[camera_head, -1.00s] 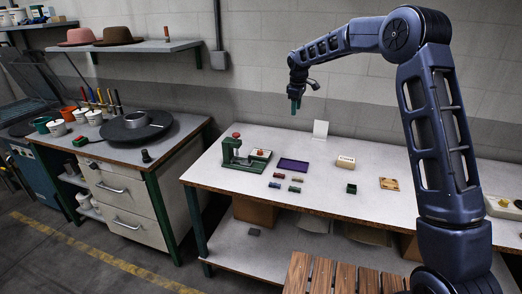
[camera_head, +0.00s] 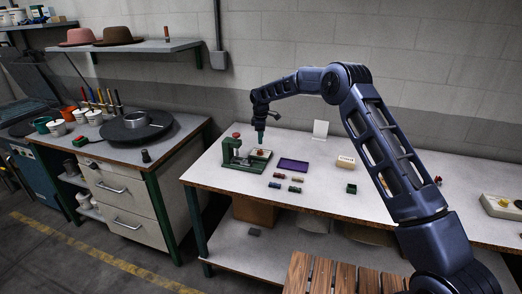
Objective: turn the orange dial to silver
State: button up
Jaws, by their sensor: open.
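I cannot make out a clearly orange dial; the details are too small at this size. A green press-like device (camera_head: 233,150) with a red knob on top stands at the table's left end. A small pale block (camera_head: 262,153) with a reddish spot sits on its base, and I cannot tell if that spot is a dial. My gripper (camera_head: 260,139) hangs down just above this block, open, with nothing seen in it. Whether it touches the block cannot be told. A pale panel (camera_head: 490,206) with a yellow part lies at the far right.
The white table (camera_head: 235,182) holds a purple tray (camera_head: 293,165), several small coloured blocks, a green box (camera_head: 352,189), a pale box (camera_head: 346,161) and an upright white card (camera_head: 320,129). A bench with a dark round plate (camera_head: 122,131) stands left. My arm hides part of the table's right half.

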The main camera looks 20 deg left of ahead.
aim_at(261, 151)
notch_tip(261, 151, down, 8)
jog(key=shift+w+r, duration=0.1)
jog(key=shift+w, duration=0.05)
jog(key=shift+c, duration=0.2)
jog(key=c, duration=1)
